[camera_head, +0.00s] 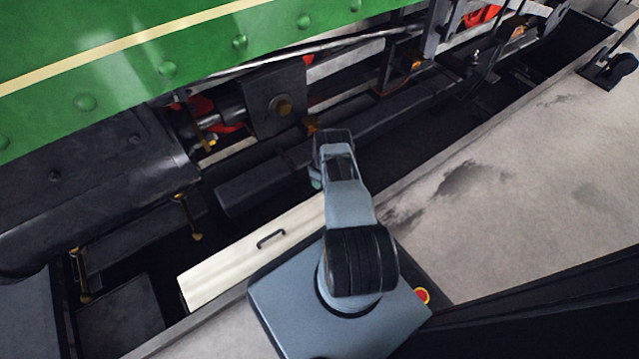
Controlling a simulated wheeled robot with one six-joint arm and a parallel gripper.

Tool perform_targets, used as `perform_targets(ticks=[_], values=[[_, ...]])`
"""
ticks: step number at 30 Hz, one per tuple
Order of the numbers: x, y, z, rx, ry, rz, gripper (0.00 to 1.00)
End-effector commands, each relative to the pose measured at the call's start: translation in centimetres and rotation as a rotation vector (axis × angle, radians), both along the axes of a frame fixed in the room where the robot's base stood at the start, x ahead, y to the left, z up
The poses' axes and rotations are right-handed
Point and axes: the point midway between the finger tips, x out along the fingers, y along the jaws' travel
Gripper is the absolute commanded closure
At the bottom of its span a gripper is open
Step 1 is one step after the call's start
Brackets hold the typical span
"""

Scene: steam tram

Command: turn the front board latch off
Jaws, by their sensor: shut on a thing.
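A long cream board (215,275) lies at the lower left of the middle, along the edge of the pit beside the tram. A small dark handle (271,238) sits on it; I cannot tell whether this is the front board latch. No other latch shows clearly. My arm rises from its base at the bottom middle and reaches towards the tram, past the board's right end. Its far part folds down out of sight, so my gripper and whatever its jaws touch are hidden behind my own arm.
The tram's green riveted side (200,45) hangs over the top left. Below it are a dark cylinder (95,185), rods and a long dark beam (390,130). A narrow dark pit runs alongside. Open stained concrete floor (530,190) lies to the right.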

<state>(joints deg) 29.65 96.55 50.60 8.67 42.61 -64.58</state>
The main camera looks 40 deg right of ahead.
Motion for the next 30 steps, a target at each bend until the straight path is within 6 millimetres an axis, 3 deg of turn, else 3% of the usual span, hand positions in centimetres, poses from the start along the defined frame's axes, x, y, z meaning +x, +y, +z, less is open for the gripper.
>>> perform_targets(ticks=[24,25,30], values=[[0.77,0.02,0.03,-0.003,-0.005,0.1,1.0],[0.77,0.02,0.03,-0.003,-0.005,0.1,0.64],[0.69,0.0,0.02,-0.002,-0.004,0.098,0.48]])
